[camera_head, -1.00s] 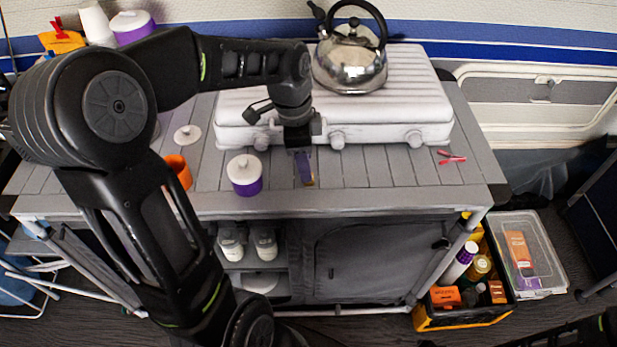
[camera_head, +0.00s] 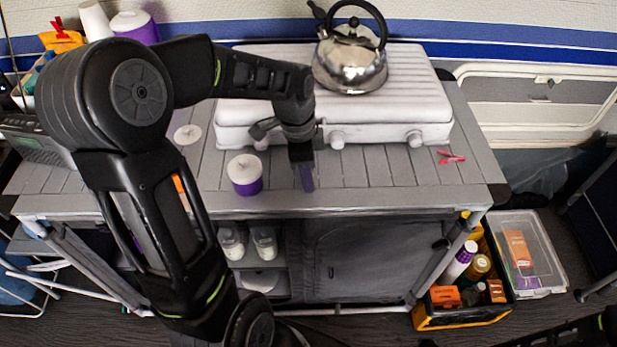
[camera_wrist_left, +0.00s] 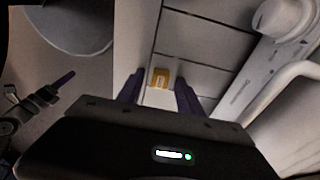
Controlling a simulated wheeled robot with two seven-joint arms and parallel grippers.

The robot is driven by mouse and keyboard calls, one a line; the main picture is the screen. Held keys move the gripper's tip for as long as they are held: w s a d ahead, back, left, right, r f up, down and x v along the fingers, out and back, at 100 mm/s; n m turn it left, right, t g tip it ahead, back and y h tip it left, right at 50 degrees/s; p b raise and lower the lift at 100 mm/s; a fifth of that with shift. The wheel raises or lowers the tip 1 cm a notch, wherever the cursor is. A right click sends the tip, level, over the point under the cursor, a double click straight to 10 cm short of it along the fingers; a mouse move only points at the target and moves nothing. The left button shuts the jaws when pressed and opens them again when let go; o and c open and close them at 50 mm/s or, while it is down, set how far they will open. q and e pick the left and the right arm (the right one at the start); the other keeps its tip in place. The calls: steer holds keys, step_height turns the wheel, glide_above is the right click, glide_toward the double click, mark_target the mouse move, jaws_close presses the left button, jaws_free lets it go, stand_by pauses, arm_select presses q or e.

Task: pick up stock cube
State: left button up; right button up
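My left gripper (camera_wrist_left: 159,84) is open, with one purple finger on each side of the cube in that view. I cannot tell whether the fingers touch it or how far above it they are. In the head view my left gripper (camera_head: 305,178) points down at the table in front of the white stove, and the cube is hidden there. My right gripper is not in view.
The white stove (camera_head: 235,122) with a steel kettle (camera_head: 349,62) stands behind the gripper. A purple jar with a white lid (camera_head: 245,175) stands to its left. A red clip (camera_head: 450,157) lies to the right. The tabletop (camera_head: 385,170) between gripper and clip is clear.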

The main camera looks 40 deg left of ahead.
arm_select(q)
jaws_close()
stand_by(0.5)
step_height(320, 180, up, 10)
stand_by(0.5)
stand_by(0.5)
